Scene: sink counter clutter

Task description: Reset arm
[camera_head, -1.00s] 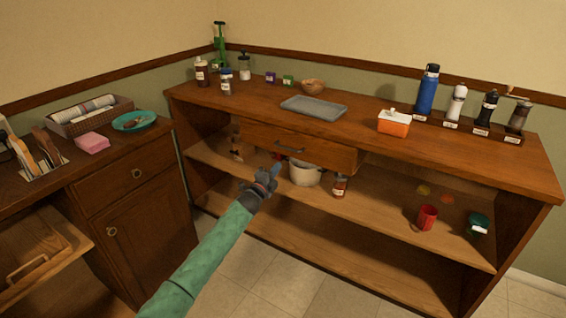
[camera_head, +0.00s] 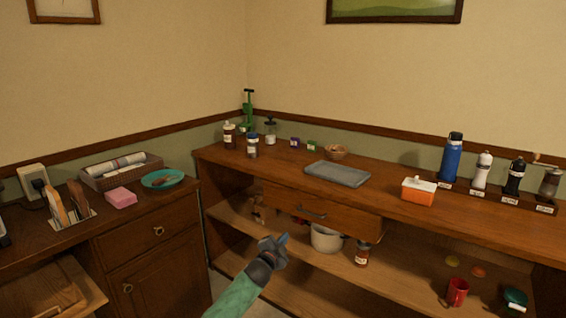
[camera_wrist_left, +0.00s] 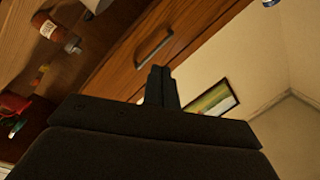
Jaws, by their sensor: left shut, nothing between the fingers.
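My left gripper (camera_head: 280,244) is dark, on a green-sleeved arm, and stands in front of the open-fronted wooden shelf unit (camera_head: 420,231). In the left wrist view its fingers (camera_wrist_left: 161,82) are together with nothing between them. Behind it, the shelf unit's drawer (camera_head: 340,219) juts out, with a dark handle (camera_head: 312,214). The handle also shows in the left wrist view (camera_wrist_left: 153,49), beyond the fingertips. My right gripper is in neither view.
A white pot (camera_head: 326,239) and a brown bottle (camera_head: 362,254) stand on the middle shelf. A red cup (camera_head: 456,292) is farther right. A grey tray (camera_head: 337,174) and an orange box (camera_head: 419,190) are on top. A side cabinet (camera_head: 155,265) stands left.

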